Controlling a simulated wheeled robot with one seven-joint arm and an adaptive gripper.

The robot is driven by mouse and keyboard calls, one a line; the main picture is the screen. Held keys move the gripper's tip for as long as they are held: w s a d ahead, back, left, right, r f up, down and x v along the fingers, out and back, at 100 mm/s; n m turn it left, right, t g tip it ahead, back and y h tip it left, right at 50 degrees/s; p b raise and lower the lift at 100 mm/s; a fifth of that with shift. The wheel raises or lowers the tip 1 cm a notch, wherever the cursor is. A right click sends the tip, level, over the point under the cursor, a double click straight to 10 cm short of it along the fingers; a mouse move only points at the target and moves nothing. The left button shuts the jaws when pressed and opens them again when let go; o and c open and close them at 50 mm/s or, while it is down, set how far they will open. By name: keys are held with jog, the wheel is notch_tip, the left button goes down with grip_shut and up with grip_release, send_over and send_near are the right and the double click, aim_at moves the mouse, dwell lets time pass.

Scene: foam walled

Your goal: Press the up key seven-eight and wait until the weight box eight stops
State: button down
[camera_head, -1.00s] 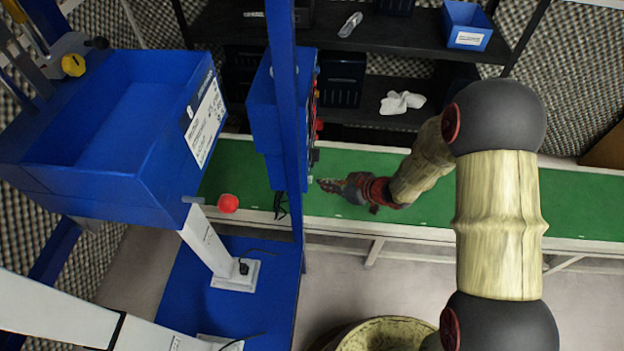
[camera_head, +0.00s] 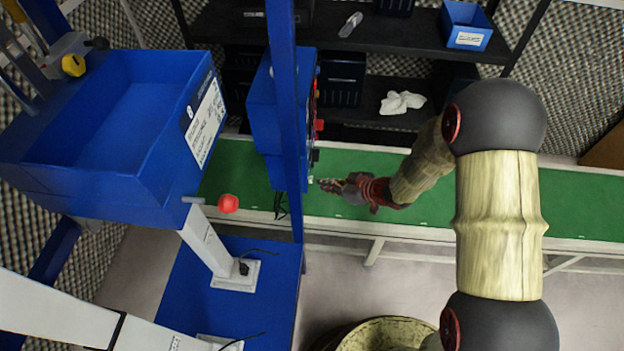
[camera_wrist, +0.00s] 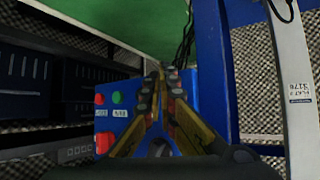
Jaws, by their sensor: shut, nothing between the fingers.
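A blue control box (camera_head: 281,120) hangs on the blue upright, its button side facing right. In the wrist view the box (camera_wrist: 88,78) carries a green button (camera_wrist: 117,97), a small red button (camera_wrist: 99,98) and a larger red one (camera_wrist: 104,142). White labels sit under the upper two; I cannot read them for certain. My gripper (camera_head: 327,184) is shut and empty, close to the lower end of the box. In the wrist view its fingertips (camera_wrist: 163,74) point past the green button; contact cannot be told. A large blue bin (camera_head: 115,115) with a white label stands at left.
A blue upright (camera_head: 285,75) stands beside the control box, and cables hang below. A green-topped bench (camera_head: 430,205) runs behind my gripper. A black shelf (camera_head: 420,45) holds a white cloth (camera_head: 401,102) and a small blue bin (camera_head: 467,25).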

jog(key=shift+a, duration=0.15)
jog(key=shift+a, duration=0.3)
